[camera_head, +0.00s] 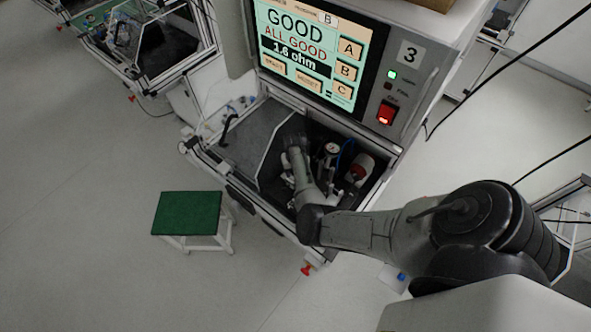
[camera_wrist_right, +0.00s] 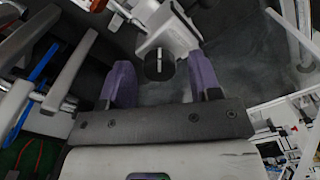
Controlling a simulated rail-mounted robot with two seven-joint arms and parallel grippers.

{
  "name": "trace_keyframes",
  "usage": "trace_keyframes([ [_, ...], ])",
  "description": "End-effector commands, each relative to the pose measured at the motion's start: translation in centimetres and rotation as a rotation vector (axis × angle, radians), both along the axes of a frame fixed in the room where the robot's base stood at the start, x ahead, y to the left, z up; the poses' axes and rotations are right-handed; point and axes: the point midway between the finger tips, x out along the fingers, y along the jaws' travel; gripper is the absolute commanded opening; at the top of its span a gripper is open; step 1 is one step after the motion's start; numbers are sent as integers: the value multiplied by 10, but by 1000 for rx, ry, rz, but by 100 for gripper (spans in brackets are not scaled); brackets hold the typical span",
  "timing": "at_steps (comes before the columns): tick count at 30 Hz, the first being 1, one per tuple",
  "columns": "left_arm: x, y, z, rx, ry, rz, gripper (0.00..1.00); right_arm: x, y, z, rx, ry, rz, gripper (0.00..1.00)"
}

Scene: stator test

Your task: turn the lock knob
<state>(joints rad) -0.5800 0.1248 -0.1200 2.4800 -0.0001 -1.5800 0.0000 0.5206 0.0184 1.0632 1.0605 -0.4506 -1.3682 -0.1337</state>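A black round knob (camera_wrist_right: 159,66) sits on the end of a white metal fixture in the right wrist view. I take it to be the lock knob. My right gripper (camera_wrist_right: 160,72) has two purple fingers spread apart, one on each side of the knob. Dark gaps show between the knob and both fingers, so it does not look gripped. In the head view my right arm reaches from the right into the open bay of the test machine, and its gripper (camera_head: 292,146) is down inside at the left part. The knob is hidden there. My left gripper is not in view.
The bay holds a round gauge (camera_head: 331,149) and a red and white part (camera_head: 359,170) right of my gripper. A clear panel (camera_head: 270,145) stands at its left. The screen (camera_head: 310,50) above reads GOOD. A green-topped stool (camera_head: 187,213) stands in front.

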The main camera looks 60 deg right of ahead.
Motion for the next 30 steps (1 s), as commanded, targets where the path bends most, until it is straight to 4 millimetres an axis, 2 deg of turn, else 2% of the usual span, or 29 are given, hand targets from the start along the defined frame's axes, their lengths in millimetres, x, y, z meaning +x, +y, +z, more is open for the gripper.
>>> trace_keyframes([
  [8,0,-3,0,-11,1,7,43,0,0,1,1,1,0,60],
  [11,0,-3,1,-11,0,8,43,0,0,6,0,0,0,60],
  [14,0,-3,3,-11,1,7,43,0,0,20,-2,-1,-1,60],
  [24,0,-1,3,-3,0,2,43,0,0,86,-2,-2,-1,60],
  [30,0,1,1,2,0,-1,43,0,0,116,-1,-1,-1,60],
])
